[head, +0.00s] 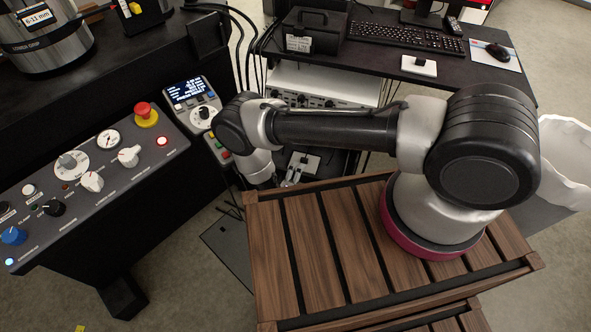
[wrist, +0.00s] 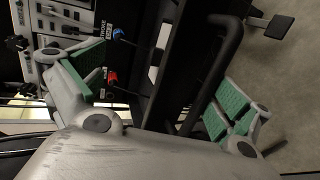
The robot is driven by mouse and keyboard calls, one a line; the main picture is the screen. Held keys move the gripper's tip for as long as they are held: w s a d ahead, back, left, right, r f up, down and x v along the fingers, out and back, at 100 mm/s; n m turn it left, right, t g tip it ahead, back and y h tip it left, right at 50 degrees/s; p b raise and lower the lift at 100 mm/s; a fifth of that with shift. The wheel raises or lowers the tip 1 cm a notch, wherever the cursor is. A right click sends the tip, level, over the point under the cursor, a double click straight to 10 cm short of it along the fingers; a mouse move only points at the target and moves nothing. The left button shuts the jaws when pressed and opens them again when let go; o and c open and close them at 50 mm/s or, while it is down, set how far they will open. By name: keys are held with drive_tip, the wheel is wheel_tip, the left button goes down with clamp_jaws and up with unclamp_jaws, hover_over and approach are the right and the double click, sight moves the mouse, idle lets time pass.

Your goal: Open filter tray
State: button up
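My gripper (wrist: 165,88) is open in the wrist view, with its two green-padded fingers spread wide apart. A dark bent bar (wrist: 222,75) runs between the fingers, nearer the right finger; I cannot tell whether it is a handle or a hose. No gap content is held. I cannot pick out the filter tray for certain in either view. In the head view my arm reaches left over the wooden slatted top, and its end points down beside the control console (head: 100,170); the fingers are mostly hidden there.
A black desk (head: 490,75) with a keyboard (head: 405,38) and mouse (head: 497,52) stands behind. Instrument panels (head: 325,85) sit beneath it. A small display (head: 190,92) and red emergency button (head: 145,112) are on the left. Hanging cables are close to my arm's end.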

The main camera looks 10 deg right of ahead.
drive_tip(key=shift+t, duration=0.6)
drive_tip(key=r, duration=0.1)
drive_tip(key=w+r, duration=0.1)
drive_tip(key=r, duration=0.2)
drive_tip(key=shift+w+a+r, duration=0.15)
drive_tip(key=shift+a+r, duration=0.1)
drive_tip(key=shift+s+r, duration=0.2)
drive_tip(key=shift+r, duration=0.3)
drive_tip(key=shift+c, duration=0.8)
drive_tip(key=c, duration=0.9)
drive_tip(key=f, duration=0.3)
drive_tip(key=s+a+f, duration=0.1)
drive_tip(key=f, duration=0.1)
drive_tip(key=s+f, duration=0.1)
drive_tip(key=f, duration=0.2)
drive_tip(key=shift+a+f, duration=0.15)
drive_tip(key=shift+f, duration=0.15)
drive_tip(key=shift+w+f, duration=0.2)
drive_tip(key=shift+w, duration=0.1)
drive_tip(key=x, duration=0.7)
drive_tip(key=shift+r, duration=0.15)
clamp_jaws()
